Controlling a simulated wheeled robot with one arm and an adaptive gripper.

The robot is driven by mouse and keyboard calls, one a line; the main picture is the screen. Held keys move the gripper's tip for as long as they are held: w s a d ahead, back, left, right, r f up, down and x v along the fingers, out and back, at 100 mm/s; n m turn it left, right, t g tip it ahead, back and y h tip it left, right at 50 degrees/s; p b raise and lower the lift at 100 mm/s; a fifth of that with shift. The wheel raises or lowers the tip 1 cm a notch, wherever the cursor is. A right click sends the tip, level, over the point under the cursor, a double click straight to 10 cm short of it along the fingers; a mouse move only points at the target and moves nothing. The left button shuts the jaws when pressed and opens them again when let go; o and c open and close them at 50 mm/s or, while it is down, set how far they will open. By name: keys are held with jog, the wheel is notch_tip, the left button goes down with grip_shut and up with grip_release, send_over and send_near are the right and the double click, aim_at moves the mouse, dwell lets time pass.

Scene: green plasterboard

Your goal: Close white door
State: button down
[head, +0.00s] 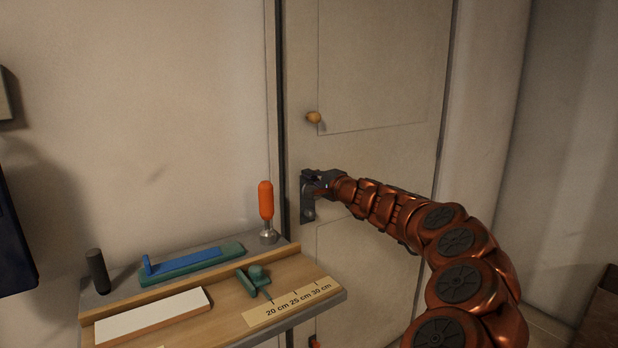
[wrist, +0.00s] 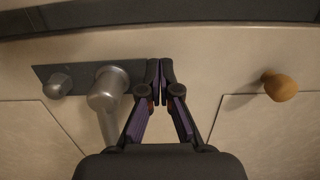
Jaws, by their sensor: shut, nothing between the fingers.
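The off-white door (head: 375,70) fills the middle of the head view, with a dark strip along its left edge. I cannot tell whether it is fully closed or slightly ajar. A dark handle plate (head: 307,205) sits near that edge; in the wrist view the plate (wrist: 82,75) carries a grey lever handle (wrist: 107,95) and a small grey knob (wrist: 58,85). A round yellow-brown knob (head: 313,117) is higher on the door. My gripper (head: 310,176) is shut and empty at the plate's upper end. In the wrist view its fingertips (wrist: 160,68) lie between the lever and the yellow-brown knob (wrist: 280,86).
A shelf (head: 320,302) with a length scale juts out at lower left, partly before the door. On it are an orange-handled tool (head: 266,208), a blue-and-green tool (head: 190,262), a white block (head: 150,317) and a dark cylinder (head: 97,270). A brown box (head: 602,318) stands at lower right.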

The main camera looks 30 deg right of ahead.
jog(key=s, duration=1.2)
jog(key=shift+b, duration=0.45)
jog(key=shift+d, duration=0.1)
